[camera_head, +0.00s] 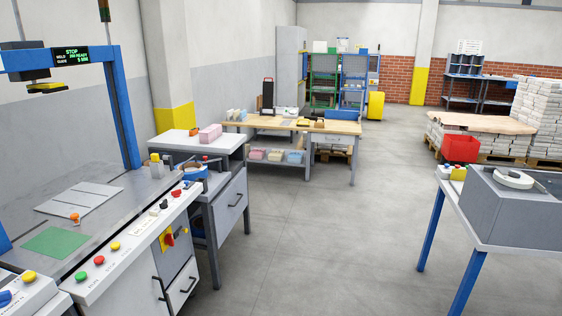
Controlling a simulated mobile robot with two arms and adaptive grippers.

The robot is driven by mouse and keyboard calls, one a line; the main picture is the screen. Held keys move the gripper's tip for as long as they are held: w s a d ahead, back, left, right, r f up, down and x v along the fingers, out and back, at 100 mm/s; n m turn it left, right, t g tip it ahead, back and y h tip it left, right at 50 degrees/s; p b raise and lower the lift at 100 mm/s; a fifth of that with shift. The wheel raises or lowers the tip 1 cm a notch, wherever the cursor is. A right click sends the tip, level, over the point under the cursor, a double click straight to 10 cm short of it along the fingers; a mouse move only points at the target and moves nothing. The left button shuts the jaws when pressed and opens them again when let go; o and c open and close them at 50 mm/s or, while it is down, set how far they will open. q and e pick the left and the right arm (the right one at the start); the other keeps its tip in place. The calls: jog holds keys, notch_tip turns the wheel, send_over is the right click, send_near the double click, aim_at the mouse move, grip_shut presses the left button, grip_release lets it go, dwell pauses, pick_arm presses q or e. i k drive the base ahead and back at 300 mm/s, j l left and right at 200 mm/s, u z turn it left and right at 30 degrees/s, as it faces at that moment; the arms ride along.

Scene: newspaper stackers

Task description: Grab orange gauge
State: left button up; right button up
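A small orange object (75,218) sits on the grey metal bed of the machine at the left, beside a flat grey plate and a green sheet. It may be the orange gauge, but it is too small to tell. Another small orange item (194,131) lies on the white top of the grey drawer cabinet, next to a pink block. Neither of my grippers is in view.
The machine's control panel (136,243) with coloured buttons runs along its front edge. The grey drawer cabinet (230,203) stands behind it. A wooden workbench (340,127) is farther back. A blue-legged table (507,246) stands at right. The floor (325,235) between is clear.

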aim_at(193, 132)
jog(key=i+u, duration=0.15)
jog(key=i, duration=0.4)
jog(key=i+l+u, duration=0.15)
jog(key=i, duration=0.35)
jog(key=i+l+u, duration=0.15)
jog(key=i, duration=0.35)
jog(key=i+l+u, duration=0.15)
jog(key=i+l, duration=0.15)
jog(key=i, duration=0.2)
jog(key=i+l+u, duration=0.3)
jog(key=i, duration=0.15)
jog(key=i+l+u, duration=0.3)
jog(key=i+l, duration=0.05)
jog(key=i, duration=0.05)
